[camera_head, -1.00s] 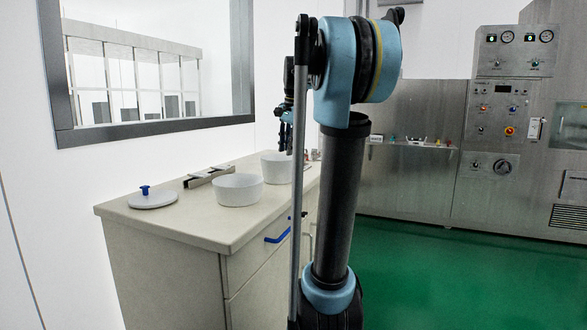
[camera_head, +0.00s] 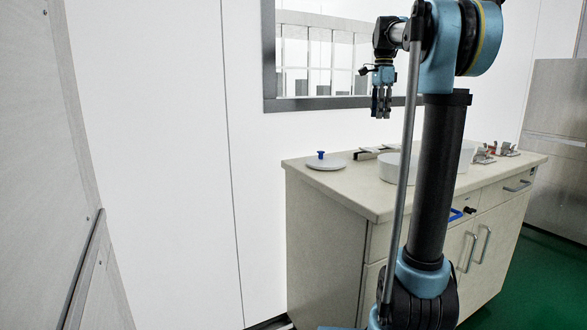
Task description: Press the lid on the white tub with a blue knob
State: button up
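The round white lid (camera_head: 327,165) with its blue knob (camera_head: 320,154) lies flat at the left end of the counter, apart from the tubs. A white tub (camera_head: 393,168) stands to its right, partly hidden behind my arm. Another white tub (camera_head: 467,156) shows just right of my arm, also partly hidden. My gripper (camera_head: 381,114) hangs pointing down, high above the counter near the window, with nothing visible in it. Its fingers look close together, but they are too small to tell whether they are open or shut.
A dark-and-light bar-shaped item (camera_head: 368,153) lies behind the near tub, and small metal items (camera_head: 500,149) lie at the right end. A grey panel (camera_head: 85,150) stands close on the left.

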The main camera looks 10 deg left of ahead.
aim_at(321, 163)
jog(key=u, duration=1.4)
jog(key=k, duration=1.55)
jog(key=z, duration=0.65)
jog(key=i, duration=1.65)
jog(key=u, duration=0.05)
